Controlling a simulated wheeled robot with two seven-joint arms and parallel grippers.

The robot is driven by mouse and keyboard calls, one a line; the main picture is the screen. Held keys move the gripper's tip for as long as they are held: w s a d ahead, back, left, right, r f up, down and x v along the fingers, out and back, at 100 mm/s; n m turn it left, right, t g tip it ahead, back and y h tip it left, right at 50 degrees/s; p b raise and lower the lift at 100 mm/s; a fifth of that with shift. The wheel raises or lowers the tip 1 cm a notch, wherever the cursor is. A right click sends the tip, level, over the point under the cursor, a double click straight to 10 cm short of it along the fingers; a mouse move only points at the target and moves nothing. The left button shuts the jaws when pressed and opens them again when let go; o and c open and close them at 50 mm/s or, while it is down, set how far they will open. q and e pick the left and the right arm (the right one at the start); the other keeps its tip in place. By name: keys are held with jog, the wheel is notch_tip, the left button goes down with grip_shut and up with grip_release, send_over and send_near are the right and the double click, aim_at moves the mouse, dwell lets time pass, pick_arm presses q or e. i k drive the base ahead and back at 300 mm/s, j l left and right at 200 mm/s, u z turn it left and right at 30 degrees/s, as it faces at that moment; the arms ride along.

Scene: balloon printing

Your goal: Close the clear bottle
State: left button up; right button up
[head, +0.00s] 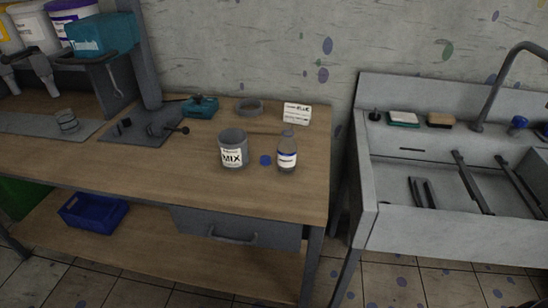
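The clear bottle (287,150) stands upright on the wooden workbench (190,169), near its right end. It has a white and blue label, and its narrow neck shows no blue cap on it. A small blue cap (265,160) lies on the bench just left of the bottle, apart from it. Neither of my grippers is in view.
A grey MIX can (233,149) stands left of the cap. Behind are a white labelled box (297,114), a grey round dish (249,107) and a teal device (200,107). A sink (393,216) with dark tools stands right. The bench front is clear.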

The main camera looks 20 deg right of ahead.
aim_at(287, 146)
jog(key=k+l+u, duration=0.15)
jog(key=l, duration=0.25)
jog(key=l+u, duration=0.2)
jog(key=l, duration=0.15)
jog(key=k+l+u, duration=0.15)
jog(key=l, duration=0.2)
jog(key=k+l+u, duration=0.2)
jog(key=l, duration=0.1)
